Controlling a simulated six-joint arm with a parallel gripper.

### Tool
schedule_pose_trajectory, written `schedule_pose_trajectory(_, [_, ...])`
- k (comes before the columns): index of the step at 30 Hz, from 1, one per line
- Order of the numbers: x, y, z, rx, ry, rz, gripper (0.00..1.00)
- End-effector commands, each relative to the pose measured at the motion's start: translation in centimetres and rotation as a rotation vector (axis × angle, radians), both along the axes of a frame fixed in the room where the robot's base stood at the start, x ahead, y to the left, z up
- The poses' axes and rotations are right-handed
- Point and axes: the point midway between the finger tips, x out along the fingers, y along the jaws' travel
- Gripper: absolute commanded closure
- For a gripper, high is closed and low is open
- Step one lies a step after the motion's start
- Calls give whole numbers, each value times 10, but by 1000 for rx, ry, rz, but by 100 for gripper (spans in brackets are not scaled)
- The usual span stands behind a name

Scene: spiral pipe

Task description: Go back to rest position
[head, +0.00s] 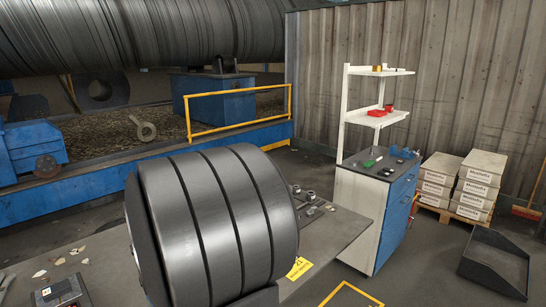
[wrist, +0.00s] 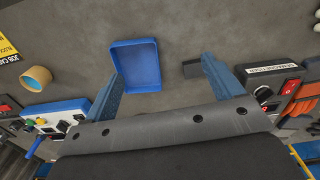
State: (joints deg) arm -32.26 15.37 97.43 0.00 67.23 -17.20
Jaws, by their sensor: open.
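My gripper (wrist: 162,66) shows in the wrist view with its two blue fingers spread wide apart and nothing held between them. It is above a grey surface. A shallow blue tray (wrist: 136,66) lies on that surface, next to the left finger, and looks empty. A small dark flat piece (wrist: 192,68) is beside the right finger. I do not see my gripper in the head view. The rest position is not marked in either view.
In the head view a large dark grooved cylinder (head: 222,222) hides much of the grey bench (head: 342,238). A shelf cabinet (head: 360,212) and stacked boxes (head: 481,184) stand to the right. The wrist view shows a tape roll (wrist: 36,79) and control boxes (wrist: 50,116) at the sides.

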Motion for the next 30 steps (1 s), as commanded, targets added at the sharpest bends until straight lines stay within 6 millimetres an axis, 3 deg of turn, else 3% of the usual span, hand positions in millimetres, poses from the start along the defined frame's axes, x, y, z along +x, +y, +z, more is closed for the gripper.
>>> schedule_pose_trajectory(6, [-24,-31,-11,1,-1,7,15])
schedule_pose_trajectory(12, [-38,-47,-19,1,-1,14,15])
schedule_pose_trajectory(30, [-38,-47,-19,1,-1,16,15])
